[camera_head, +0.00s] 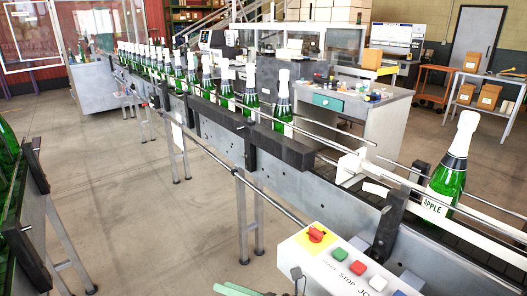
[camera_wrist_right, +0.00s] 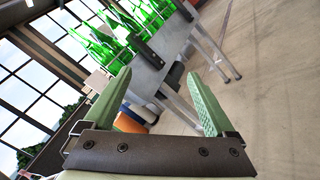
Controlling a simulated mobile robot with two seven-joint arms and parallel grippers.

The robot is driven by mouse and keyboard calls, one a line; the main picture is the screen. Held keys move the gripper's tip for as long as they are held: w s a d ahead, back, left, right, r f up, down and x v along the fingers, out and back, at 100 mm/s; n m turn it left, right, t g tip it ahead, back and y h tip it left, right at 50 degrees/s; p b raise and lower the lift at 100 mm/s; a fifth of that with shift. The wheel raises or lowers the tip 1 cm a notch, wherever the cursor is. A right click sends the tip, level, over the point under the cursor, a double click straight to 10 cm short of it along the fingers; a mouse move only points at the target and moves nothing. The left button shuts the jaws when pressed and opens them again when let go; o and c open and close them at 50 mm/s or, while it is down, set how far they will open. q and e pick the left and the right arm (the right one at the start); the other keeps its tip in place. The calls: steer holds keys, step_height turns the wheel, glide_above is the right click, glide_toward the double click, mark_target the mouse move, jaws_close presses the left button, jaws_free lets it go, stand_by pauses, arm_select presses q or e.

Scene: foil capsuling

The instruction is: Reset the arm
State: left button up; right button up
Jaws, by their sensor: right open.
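My right gripper (camera_head: 236,290) shows only as green finger parts at the bottom edge of the head view, left of the control box. In the right wrist view my right gripper (camera_wrist_right: 158,75) is open, with its two green ribbed fingers wide apart and nothing between them. A green bottle (camera_head: 449,172) with a white foil top and a label reading APPLE stands upright on the conveyor (camera_head: 221,124) at the right. My left gripper is not in view.
A control box (camera_head: 342,262) with a red knob and coloured buttons sits at the bottom. Several foil-topped bottles (camera_head: 250,90) line the conveyor. More green bottles (camera_head: 8,150) stand at the left edge. A grey desk (camera_head: 350,112) is behind. Open floor (camera_head: 150,215) lies between the conveyors.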

steer(key=s+d+f+m+t+h, duration=0.35)
steer(key=d+m+h, duration=0.2)
steer(key=m, duration=0.65)
steer(key=s+d+f+m+t+h, duration=0.2)
steer(key=d+f+m+t+h, duration=0.4)
steer(key=m, duration=0.6)
steer(key=s+d+f+m+g+h, duration=0.2)
steer(key=s+d+f+m+g, duration=0.1)
steer(key=s+d+m, duration=0.3)
steer(key=s+d+f+m+g+h+p, duration=0.1)
steer(key=s+d+f+m+g+h, duration=0.1)
steer(key=s+d+m, duration=0.4)
steer(key=s+f+m+g, duration=0.1)
steer(key=s+m, duration=0.1)
steer(key=s, duration=0.2)
steer(key=shift+s+d+f, duration=0.2)
steer(key=shift+d, duration=0.2)
